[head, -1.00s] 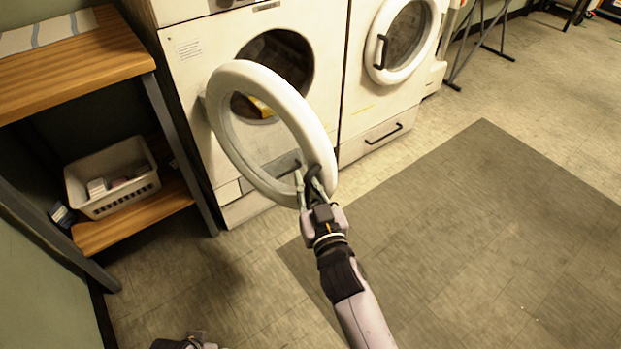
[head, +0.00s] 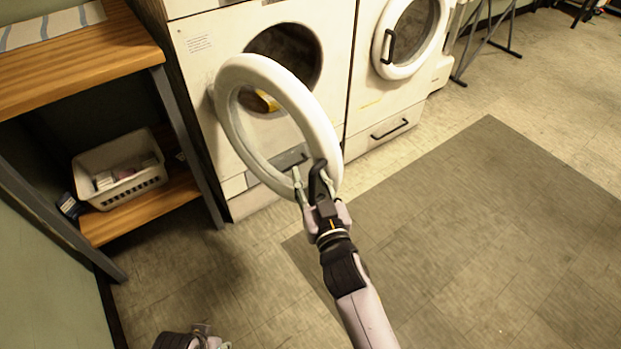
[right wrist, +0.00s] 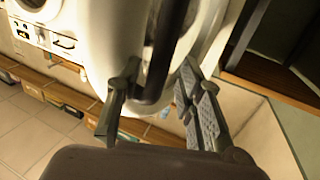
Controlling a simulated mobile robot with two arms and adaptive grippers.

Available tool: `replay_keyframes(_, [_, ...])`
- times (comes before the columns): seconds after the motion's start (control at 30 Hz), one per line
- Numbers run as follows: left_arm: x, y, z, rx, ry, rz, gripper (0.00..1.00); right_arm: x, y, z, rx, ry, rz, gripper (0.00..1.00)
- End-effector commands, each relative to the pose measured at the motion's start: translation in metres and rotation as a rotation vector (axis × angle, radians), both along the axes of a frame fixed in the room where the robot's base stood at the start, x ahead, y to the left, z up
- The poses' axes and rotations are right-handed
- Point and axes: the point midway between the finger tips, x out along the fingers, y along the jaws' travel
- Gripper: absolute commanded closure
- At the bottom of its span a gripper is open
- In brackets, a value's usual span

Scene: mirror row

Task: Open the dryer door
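The dryer door (head: 232,118) is a thick white ring with a clear middle. It stands swung far out to the left from the left dryer (head: 215,75), whose round drum opening (head: 290,50) is uncovered, with something yellow showing through the door. My right gripper (head: 308,180) is at the door's free edge. In the right wrist view its fingers (right wrist: 158,88) stand apart on either side of the dark door handle (right wrist: 166,50), with a gap visible beside it. My left gripper (head: 192,338) shows only partly at the bottom edge; its fingers are unclear.
A second dryer with a shut round door (head: 408,38) stands to the right. A wooden shelf (head: 85,75) at left holds a white basket (head: 122,185) on its lower board. A grey floor mat (head: 470,230) and open floor lie to the right.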

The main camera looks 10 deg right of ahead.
Motion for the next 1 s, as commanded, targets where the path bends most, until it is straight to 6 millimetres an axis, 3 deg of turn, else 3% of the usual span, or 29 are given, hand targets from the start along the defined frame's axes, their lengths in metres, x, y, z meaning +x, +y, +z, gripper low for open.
replay_keyframes(0.33, [0.001, 0.001, 0.001, 0.001, -0.003, 0.001, 0.60, -0.011, -0.002, -0.002, 0.000, 0.003, 0.000, 0.65])
replay_keyframes(0.7, [0.001, 0.001, 0.001, 0.001, -0.001, 0.001, 0.60, -0.081, -0.015, -0.002, 0.001, 0.006, -0.001, 0.65])
replay_keyframes(1.0, [0.001, 0.000, 0.001, 0.001, -0.001, 0.001, 0.60, -0.115, -0.021, -0.001, 0.001, 0.001, -0.001, 0.65])
